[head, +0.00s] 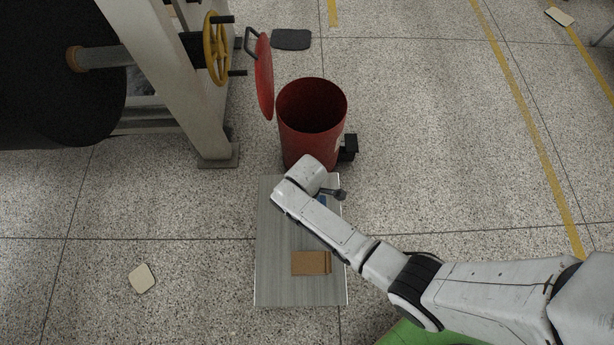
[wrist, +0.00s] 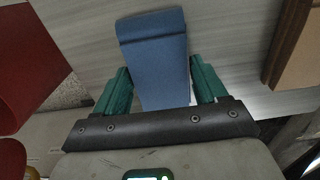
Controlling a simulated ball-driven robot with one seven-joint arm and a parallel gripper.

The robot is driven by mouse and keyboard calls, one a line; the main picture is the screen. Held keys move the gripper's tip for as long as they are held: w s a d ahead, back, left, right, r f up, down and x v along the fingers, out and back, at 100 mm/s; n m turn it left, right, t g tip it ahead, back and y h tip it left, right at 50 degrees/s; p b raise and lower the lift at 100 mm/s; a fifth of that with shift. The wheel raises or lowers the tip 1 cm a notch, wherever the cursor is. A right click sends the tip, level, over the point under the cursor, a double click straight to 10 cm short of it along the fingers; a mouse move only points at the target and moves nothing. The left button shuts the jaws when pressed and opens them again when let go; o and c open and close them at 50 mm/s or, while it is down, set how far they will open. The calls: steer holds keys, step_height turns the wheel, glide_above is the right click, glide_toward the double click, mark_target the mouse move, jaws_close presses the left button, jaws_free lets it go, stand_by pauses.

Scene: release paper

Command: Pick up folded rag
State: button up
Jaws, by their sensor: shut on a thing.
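The folded rag (wrist: 158,45) is blue and lies between the green fingers of my gripper (wrist: 160,82) in the wrist view. The fingers are shut on its near part, and its far end sticks out beyond them over the grey tabletop. Whether the rag touches the tabletop is hard to tell. In the head view only a small blue bit of the rag (head: 321,200) shows beside my arm. My gripper is mostly hidden under my arm there, over the far part of the grey table (head: 273,270).
An open red bin (head: 300,145) stands just beyond the table. A machine frame (head: 190,90) stands at left. Floor at right is mostly clear.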

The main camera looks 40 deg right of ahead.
steer(key=shift+r, duration=0.1)
steer(key=shift+c, duration=0.3)
steer(key=shift+r, duration=0.5)
steer(key=r, duration=0.1)
steer(key=r+p, duration=0.1)
steer(key=shift+s+r+p, duration=0.2)
steer(key=shift+r+p, duration=0.1)
steer(key=shift+r, duration=0.05)
steer(key=s+r+p, duration=0.3)
steer(key=s+r, duration=0.6)
steer(key=s, duration=0.5)
steer(key=w+r+m+p, duration=0.2)
steer(key=w+r+m, duration=0.3)
steer(key=w, duration=0.4)
steer(key=w+r+m+p, duration=0.2)
steer(key=w+r+m, duration=0.3)
steer(key=w+r, duration=0.3)
steer(key=shift+w+r+m, duration=0.3)
steer(key=shift+w+m, duration=0.1)
steer(key=shift+w, duration=0.85)
